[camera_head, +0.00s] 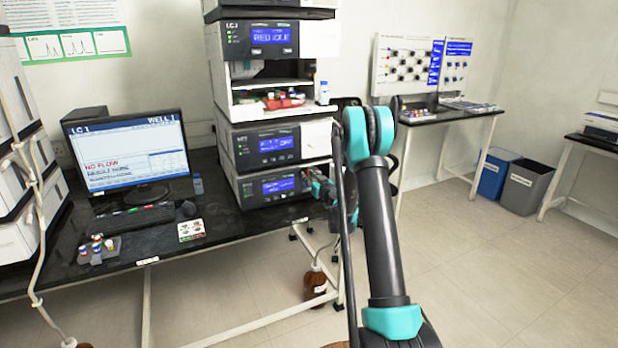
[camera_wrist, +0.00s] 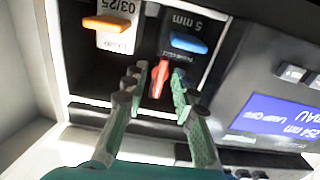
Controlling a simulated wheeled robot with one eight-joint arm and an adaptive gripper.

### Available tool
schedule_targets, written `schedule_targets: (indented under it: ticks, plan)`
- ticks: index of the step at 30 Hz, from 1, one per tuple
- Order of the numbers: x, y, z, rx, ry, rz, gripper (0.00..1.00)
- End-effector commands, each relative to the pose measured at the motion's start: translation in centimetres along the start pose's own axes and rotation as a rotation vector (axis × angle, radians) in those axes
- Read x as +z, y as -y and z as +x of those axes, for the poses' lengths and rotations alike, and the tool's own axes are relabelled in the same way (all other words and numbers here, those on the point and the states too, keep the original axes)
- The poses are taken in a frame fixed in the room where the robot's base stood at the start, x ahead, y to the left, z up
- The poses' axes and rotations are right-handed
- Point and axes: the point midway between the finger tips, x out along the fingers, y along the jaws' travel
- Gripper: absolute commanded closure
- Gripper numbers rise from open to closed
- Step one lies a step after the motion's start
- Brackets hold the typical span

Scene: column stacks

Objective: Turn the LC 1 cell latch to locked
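A small red lever (camera_wrist: 160,79), which looks like the cell latch, stands up near the opening of an instrument bay in the wrist view. My gripper (camera_wrist: 158,80) is open, with one finger on each side of the red lever. The right finger is very close to it, and I cannot tell whether they touch. Behind it sits a cell with a blue handle (camera_wrist: 189,43), marked 5 mm. In the head view my gripper (camera_head: 321,187) is at the right front of the lowest stack module (camera_head: 268,189), partly hidden by my arm. The red lever cannot be made out there.
A cell with an orange handle (camera_wrist: 105,24) sits to the left in the bay. A blue display (camera_wrist: 275,120) is at the right. In the head view, a monitor (camera_head: 128,152) and a vial rack (camera_head: 99,249) stand on the black bench (camera_head: 150,262). Open floor lies to the right.

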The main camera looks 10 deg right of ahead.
Motion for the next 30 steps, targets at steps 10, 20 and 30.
schedule_targets:
  ticks: [10, 20, 30]
  plan:
    - [0.0, 0.0, -0.4, 0.000, 0.000, 0.001, 0.72]
    - [0.0, -0.1, -6.1, 0.002, 0.000, 0.001, 0.72]
    - [0.0, 0.0, -11.3, 0.000, 0.000, 0.001, 0.72]
